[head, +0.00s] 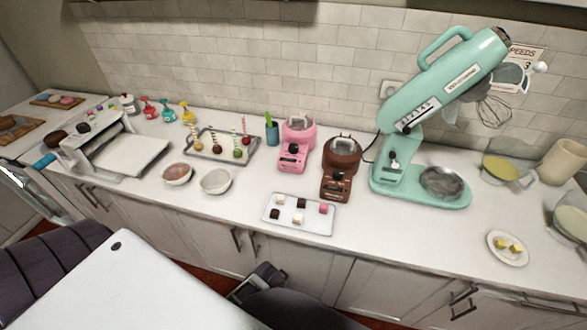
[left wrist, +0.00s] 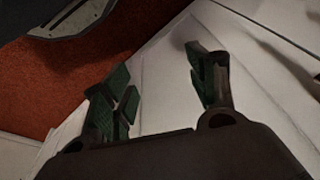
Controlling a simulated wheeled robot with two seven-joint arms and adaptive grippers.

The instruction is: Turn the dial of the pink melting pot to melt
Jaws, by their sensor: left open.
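The pink melting pot (head: 299,133) stands on the counter, left of the brown melting pot (head: 341,158). Its dark round dial (head: 293,149) is on the sloped front face; the dial's setting is too small to read. My left gripper shows in the left wrist view (left wrist: 160,68), open and empty, its green-padded fingers apart. It is near white cabinet fronts and touches no melting pot. In the head view a dark gripper-like part (head: 262,280) is low in front of the cabinets, well below the counter top. My right gripper is not in view.
A white tray of small cubes (head: 284,227) lies in front of the pots. A mint stand mixer (head: 420,191) stands right. Two bowls (head: 216,181) are near the front edge.

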